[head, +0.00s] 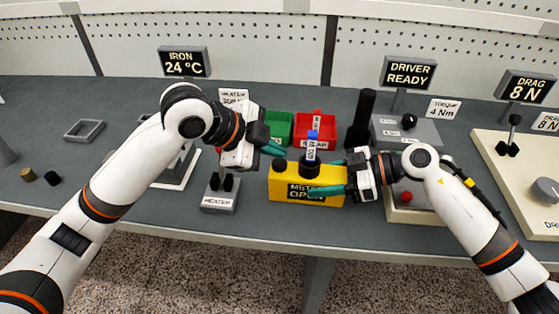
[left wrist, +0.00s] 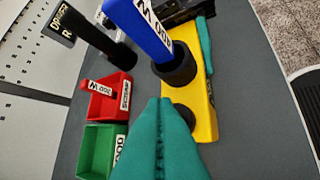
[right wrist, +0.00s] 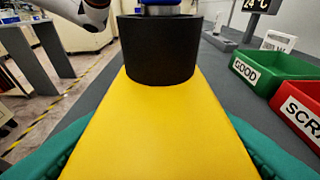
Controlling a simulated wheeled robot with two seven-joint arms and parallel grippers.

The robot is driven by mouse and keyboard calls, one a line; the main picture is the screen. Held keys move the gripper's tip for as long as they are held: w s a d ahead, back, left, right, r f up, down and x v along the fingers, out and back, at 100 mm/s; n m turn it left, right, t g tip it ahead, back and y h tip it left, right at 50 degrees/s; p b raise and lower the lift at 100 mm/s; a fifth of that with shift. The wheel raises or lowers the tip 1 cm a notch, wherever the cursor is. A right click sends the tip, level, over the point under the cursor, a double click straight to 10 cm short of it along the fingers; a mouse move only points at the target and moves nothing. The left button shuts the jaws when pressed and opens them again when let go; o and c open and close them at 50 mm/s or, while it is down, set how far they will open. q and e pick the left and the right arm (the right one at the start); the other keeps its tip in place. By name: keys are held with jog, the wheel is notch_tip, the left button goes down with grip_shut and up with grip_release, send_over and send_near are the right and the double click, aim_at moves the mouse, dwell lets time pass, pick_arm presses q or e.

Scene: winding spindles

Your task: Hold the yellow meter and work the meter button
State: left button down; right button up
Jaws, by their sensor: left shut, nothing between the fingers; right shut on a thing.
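The yellow meter (head: 335,200) stands on the bench, its front display reading "METER OPEN". A black socket (right wrist: 160,48) on its top holds an upright blue labelled piece (head: 312,140). The black meter button (head: 280,166) is at the meter's left end; in the left wrist view the button (left wrist: 184,114) is partly hidden by my fingers. My right gripper (head: 332,175) is shut on the meter from the right, one teal finger along each long side. My left gripper (head: 281,152) is shut and empty, its fingertips just above and beside the button; I cannot tell whether they touch.
A green bin (head: 280,122) and a red bin (head: 330,143) sit behind the meter. A tall black post (head: 361,118) stands behind its right end. The heater block (head: 220,200) is close on the left. The driver station (head: 405,130) is at the right.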

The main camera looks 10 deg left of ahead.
aim_at(274, 165)
jog(key=shift+r, duration=0.1)
pick_arm(q)
jog(key=shift+f, duration=0.45)
jog(key=shift+f, duration=0.5)
dwell(0.7)
jog(key=shift+r, duration=0.95)
jog(key=shift+r, duration=0.1)
jog(key=shift+r, duration=2.45)
